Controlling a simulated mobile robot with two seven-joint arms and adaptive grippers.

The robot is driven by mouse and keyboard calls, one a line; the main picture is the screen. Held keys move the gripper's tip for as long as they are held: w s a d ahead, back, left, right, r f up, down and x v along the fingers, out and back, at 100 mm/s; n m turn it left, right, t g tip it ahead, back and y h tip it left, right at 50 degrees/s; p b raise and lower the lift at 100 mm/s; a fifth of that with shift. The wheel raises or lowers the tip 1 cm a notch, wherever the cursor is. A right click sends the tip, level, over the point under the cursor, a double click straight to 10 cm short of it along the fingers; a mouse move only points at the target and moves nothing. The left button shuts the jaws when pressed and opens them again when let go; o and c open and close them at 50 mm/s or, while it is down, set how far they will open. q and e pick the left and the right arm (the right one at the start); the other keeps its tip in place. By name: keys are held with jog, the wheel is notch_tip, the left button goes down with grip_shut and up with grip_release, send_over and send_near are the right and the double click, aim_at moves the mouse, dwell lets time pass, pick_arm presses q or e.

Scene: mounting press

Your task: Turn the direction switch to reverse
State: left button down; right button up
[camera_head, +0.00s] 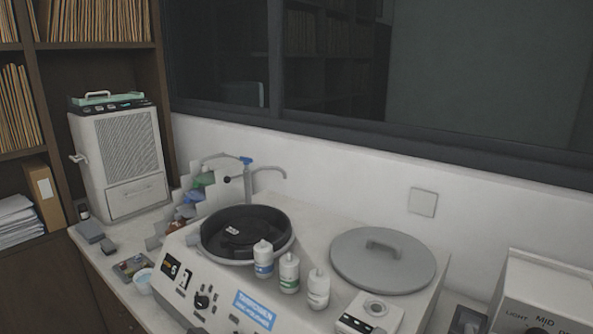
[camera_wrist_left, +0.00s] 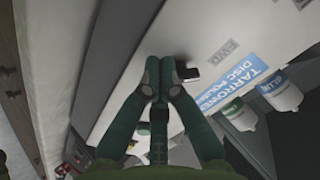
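The pale disc polisher (camera_head: 222,288) stands on the bench, its sloping front panel facing me. A black knob (camera_head: 201,301) sits on that panel, left of the blue label (camera_head: 253,308). In the left wrist view, a small dark control (camera_wrist_left: 187,72) shows near a plate reading "FWD" (camera_wrist_left: 228,50). I take it for the direction switch; its setting cannot be read. My left gripper (camera_wrist_left: 158,66) has its fingertips together, just left of this control and partly overlapping it in the picture. I cannot tell whether they touch. Neither gripper shows in the head view.
Several bottles (camera_head: 289,272) stand along the polisher's top edge, beside the black platter (camera_head: 240,232) and the grey lid (camera_head: 382,260). A white cup (camera_head: 144,281) and a small tray (camera_head: 133,266) sit left of the machine. A white cabinet (camera_head: 120,163) stands behind.

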pick_arm(q)
jog(key=shift+w+a+r, duration=0.15)
jog(key=shift+w+a, duration=0.05)
jog(key=shift+w, duration=0.1)
dwell(0.4)
jog(key=shift+w+a+r, duration=0.15)
jog(key=shift+w+a, duration=0.05)
jog(key=shift+w, duration=0.1)
jog(key=shift+w+a+r, duration=0.1)
jog(key=shift+w+r, duration=0.05)
jog(key=shift+w, duration=0.05)
dwell(0.5)
jog(key=p+v, duration=0.3)
jog(key=v, duration=0.3)
jog(key=shift+a, duration=0.35)
jog(key=shift+w, duration=0.15)
